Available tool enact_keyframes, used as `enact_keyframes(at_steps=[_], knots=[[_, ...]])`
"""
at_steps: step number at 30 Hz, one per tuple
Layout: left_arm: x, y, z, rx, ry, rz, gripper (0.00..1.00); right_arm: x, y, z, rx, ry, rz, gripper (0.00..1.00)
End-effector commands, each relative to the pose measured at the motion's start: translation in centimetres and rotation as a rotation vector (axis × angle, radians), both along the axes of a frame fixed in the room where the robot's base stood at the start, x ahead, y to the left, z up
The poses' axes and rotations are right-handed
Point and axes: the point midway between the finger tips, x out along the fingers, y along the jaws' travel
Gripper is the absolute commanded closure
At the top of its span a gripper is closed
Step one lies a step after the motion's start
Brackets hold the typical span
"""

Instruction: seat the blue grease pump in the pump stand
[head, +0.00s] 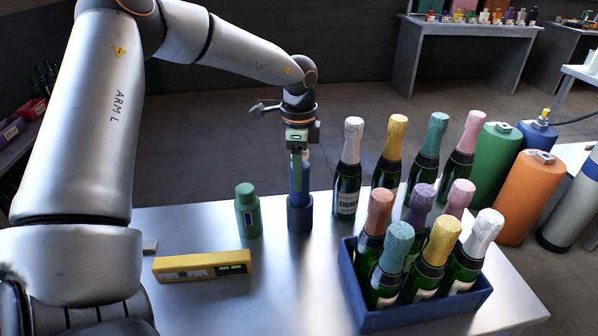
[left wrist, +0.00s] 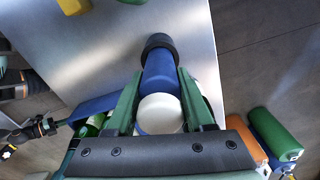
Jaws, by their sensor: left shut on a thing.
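The blue grease pump (head: 300,181) is upright in my left gripper (head: 299,158). Its lower end meets the dark pump stand (head: 300,215) on the table; I cannot tell how deep it sits. In the left wrist view the pump (left wrist: 160,72) shows its pale round top (left wrist: 159,114) close to the camera, and its far end reaches the dark ring of the stand (left wrist: 158,41). The green fingers of my left gripper (left wrist: 159,85) lie on either side of the pump, shut on it.
A green bottle (head: 248,212) and a yellow device (head: 202,265) stand and lie left of the stand. Foiled bottles, one silver-topped (head: 348,170), stand close on the right. A blue crate (head: 420,315) holds several more. The table's front middle is clear.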

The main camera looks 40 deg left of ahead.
Motion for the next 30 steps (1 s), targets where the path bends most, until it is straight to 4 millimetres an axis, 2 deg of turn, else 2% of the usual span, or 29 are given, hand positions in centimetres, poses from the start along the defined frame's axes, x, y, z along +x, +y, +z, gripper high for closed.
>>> enact_keyframes(at_steps=[14, 15, 24, 30], knots=[[0.06, 0.00, -0.31, 0.000, -0.002, 0.000, 1.00, -0.06, 0.41, -0.24, 0.003, 0.002, 0.010, 1.00], [0.05, 0.01, -0.31, 0.000, -0.002, 0.000, 0.46, -0.06, 0.41, -0.25, 0.003, 0.002, 0.010, 1.00], [0.02, 0.01, -0.36, 0.001, -0.001, 0.000, 0.12, -0.04, 0.35, -0.26, 0.002, 0.002, 0.010, 1.00], [-0.04, 0.03, -0.47, 0.000, 0.001, 0.000, 0.12, -0.02, 0.30, -0.29, 0.001, 0.001, 0.009, 1.00]])
